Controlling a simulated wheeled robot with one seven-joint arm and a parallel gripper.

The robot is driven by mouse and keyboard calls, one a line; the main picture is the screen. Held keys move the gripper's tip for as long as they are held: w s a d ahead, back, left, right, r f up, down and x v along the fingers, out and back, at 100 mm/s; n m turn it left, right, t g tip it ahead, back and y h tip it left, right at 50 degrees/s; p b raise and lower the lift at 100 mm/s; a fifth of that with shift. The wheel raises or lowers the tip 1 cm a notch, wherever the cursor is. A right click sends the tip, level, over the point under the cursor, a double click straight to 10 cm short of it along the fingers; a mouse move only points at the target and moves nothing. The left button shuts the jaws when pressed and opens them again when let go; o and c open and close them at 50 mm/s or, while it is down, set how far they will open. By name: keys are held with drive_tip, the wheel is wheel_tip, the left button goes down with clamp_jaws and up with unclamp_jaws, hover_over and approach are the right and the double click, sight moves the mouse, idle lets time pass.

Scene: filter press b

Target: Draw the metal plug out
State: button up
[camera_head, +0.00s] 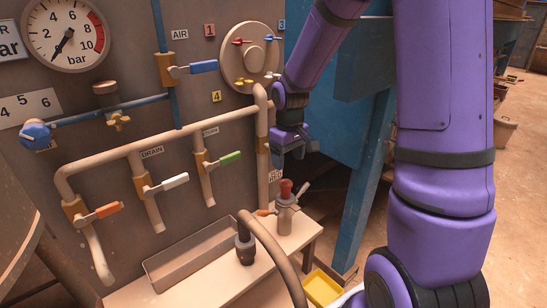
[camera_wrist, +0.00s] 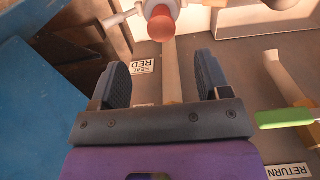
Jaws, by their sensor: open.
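A metal fitting (camera_head: 285,214) stands upright at the right end of the bench, with a red rounded top (camera_head: 286,189) and side handles. I cannot tell which part of it is the metal plug. My gripper (camera_head: 296,152) is above the fitting, pointing down, with a clear gap. In the wrist view the red top (camera_wrist: 161,29) shows beyond the fingertips, roughly centred between them. My gripper (camera_wrist: 163,70) is open there, with nothing between its two ribbed fingers. The lower part of the fitting is partly hidden behind the red top in the wrist view.
A hose with a dark coupling (camera_head: 245,248) stands left of the fitting, near an empty tray (camera_head: 190,256). Pipes with orange, white and green (camera_head: 230,158) valve handles line the panel at left. A blue post (camera_head: 361,190) rises at right. A yellow bin (camera_head: 322,288) sits below.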

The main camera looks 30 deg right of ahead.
sight(286, 182)
drive_tip(key=shift+w+a+f, duration=0.1)
drive_tip(key=shift+w+f, duration=0.1)
drive_tip(key=shift+f, duration=0.3)
wheel_tip(286, 182, down, 10)
drive_tip(key=shift+f, duration=0.15)
drive_tip(key=shift+c, duration=0.4)
drive_tip(key=c, duration=1.1)
drive_tip(key=shift+o, duration=0.2)
